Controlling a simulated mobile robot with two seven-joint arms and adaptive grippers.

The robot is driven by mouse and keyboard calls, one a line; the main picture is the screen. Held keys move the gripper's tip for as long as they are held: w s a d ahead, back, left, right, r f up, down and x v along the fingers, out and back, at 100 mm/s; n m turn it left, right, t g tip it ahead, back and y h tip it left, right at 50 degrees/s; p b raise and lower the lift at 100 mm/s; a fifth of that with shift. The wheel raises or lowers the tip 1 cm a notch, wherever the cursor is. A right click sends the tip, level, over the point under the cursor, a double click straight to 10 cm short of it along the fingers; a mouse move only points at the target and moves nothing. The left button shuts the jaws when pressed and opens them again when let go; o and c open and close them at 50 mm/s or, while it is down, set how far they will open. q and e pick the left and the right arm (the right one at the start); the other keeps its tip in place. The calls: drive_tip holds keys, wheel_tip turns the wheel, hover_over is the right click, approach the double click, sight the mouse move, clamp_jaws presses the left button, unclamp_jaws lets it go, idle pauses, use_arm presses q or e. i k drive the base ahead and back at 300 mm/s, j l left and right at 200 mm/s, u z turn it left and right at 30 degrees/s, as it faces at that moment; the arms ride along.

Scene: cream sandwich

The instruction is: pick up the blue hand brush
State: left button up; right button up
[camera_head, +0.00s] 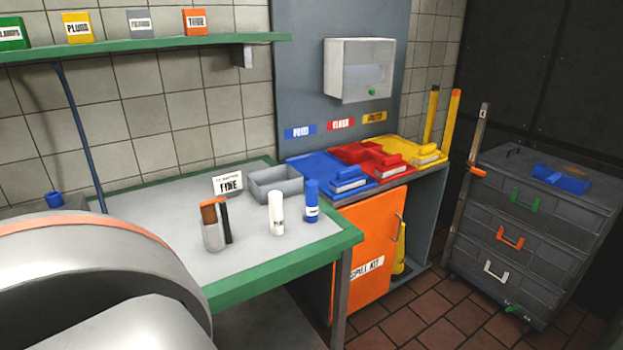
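A blue hand brush (348,174), with a blue top and a pale bristle strip, lies at the front right of a flat blue area (318,166) on the counter in the middle of the view. It appears to rest there, below a blue wall label (300,131). A similar red brush (391,161) and yellow brush (427,149) lie to its right on red and yellow areas. Neither of my grippers is in view.
A green-edged table (150,213) stands in front and left, with a grey tray (276,185), white bottle (276,212) and blue bottle (312,201). An orange cupboard door (372,258) is below the brushes. A grey drawer cabinet (540,230) stands right. Brown floor (425,318) shows between.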

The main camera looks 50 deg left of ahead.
sight(350, 178)
drive_tip(key=u, duration=1.25)
